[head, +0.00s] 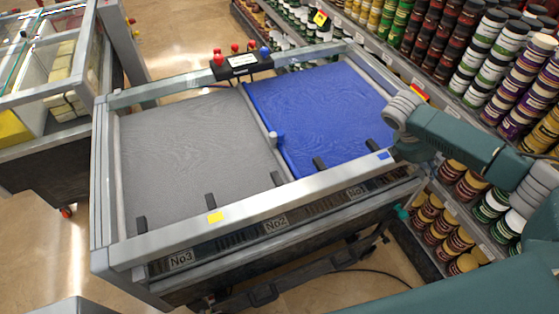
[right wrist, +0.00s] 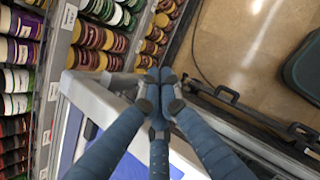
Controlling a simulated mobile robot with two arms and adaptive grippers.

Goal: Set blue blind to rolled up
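The blue blind (head: 315,112) lies spread flat and wrinkled over the right half of the grey-framed table (head: 165,245). My right arm (head: 455,140) reaches in to the table's front right corner. In the right wrist view, the blue fingers of my right gripper (right wrist: 160,84) come together beside that corner, with nothing visible between them. The fingertips are hard to make out in the head view. My left gripper is not in view.
A grey blind (head: 195,145) covers the left half. A control box (head: 241,66) with red and blue knobs stands on the back rail. Shelves of jars (head: 470,50) stand close on the right. Another table (head: 60,150) is at the left.

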